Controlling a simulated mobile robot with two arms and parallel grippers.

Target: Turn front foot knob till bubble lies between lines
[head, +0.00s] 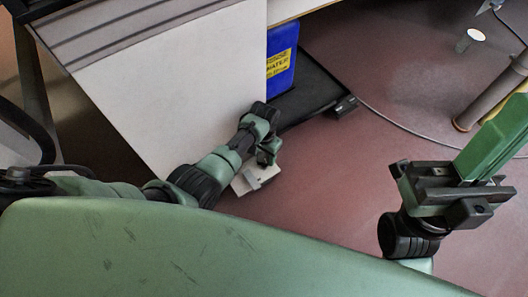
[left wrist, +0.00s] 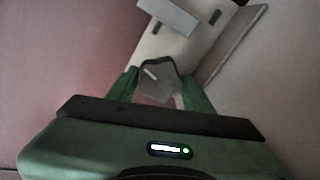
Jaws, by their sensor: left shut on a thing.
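A grey lobed knob (left wrist: 158,80) with a pale pointer mark shows in the left wrist view. My left gripper (left wrist: 158,93) is shut on it, with one green finger on each side. The knob stands in front of a beige bracket-like part (left wrist: 150,45) with dark slots. In the head view my left gripper (head: 267,155) is low by the floor, just above a small pale part (head: 243,182); the knob is hidden there. No bubble or lines can be made out in either view. My right gripper (head: 488,150) is raised at the right, seen side-on, and its finger gap cannot be made out.
A large pale panel (head: 170,80) stands beside my left arm. A blue container (head: 283,62) with a yellow label stands by a black platform (head: 318,88). A cable (head: 395,122) crosses the reddish floor. A post (head: 485,103) and a white cup-like object (head: 470,40) are at the right.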

